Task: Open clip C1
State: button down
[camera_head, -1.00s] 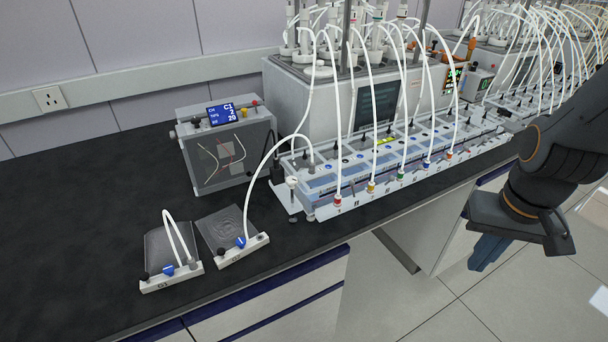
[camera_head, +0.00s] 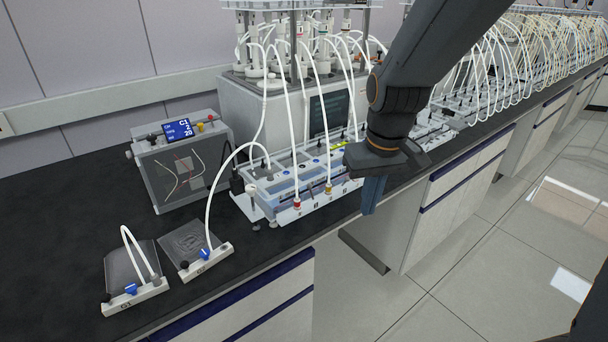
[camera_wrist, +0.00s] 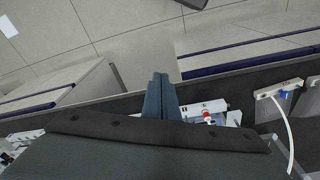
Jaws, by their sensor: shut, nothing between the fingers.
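I cannot pick out clip C1 by any readable label. Red (camera_head: 297,204) and yellow (camera_head: 328,188) fittings sit at the ends of white tubes along the front of the long tray unit (camera_head: 265,187). The red fitting also shows in the wrist view (camera_wrist: 208,118), just right of my fingers. My gripper (camera_head: 371,197) points down at the bench's front edge, right of these fittings, and hides part of the tray row. In the wrist view its blue fingers (camera_wrist: 159,84) are together and empty.
Two flat bags with blue valves, G1 (camera_head: 122,268) and G2 (camera_head: 190,242), lie on the black bench (camera_head: 50,230) at left. A grey box with a blue screen (camera_head: 183,170) stands behind. White tubes arch over the tray. The floor (camera_head: 450,270) in front is clear.

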jog(key=w+a+r+n+b, duration=0.2)
jog(key=w+a+r+n, duration=0.15)
jog(key=w+a, duration=0.45)
notch_tip(320, 180, up, 7)
jog(key=n, duration=0.2)
send_over(304, 182)
jog(key=a, duration=0.2)
jog(key=shift+w+d+f+t+y+b, duration=0.1)
jog(key=shift+w+d+t+y+b, duration=0.05)
jog(key=shift+d+t+y+b, duration=0.2)
jog(key=shift+a, duration=0.1)
jog(key=f, duration=0.3)
jog(key=w+f+p, duration=0.1)
jog(key=f, duration=0.2)
jog(key=f+p, duration=0.1)
jog(key=f, duration=0.2)
jog(key=shift+w+a+f, duration=0.25)
jog(key=shift+a, duration=0.1)
jog(key=shift+s+d+f+p, duration=0.7)
jog(key=shift+s+d+f, duration=0.3)
jog(key=shift+s+d, duration=0.25)
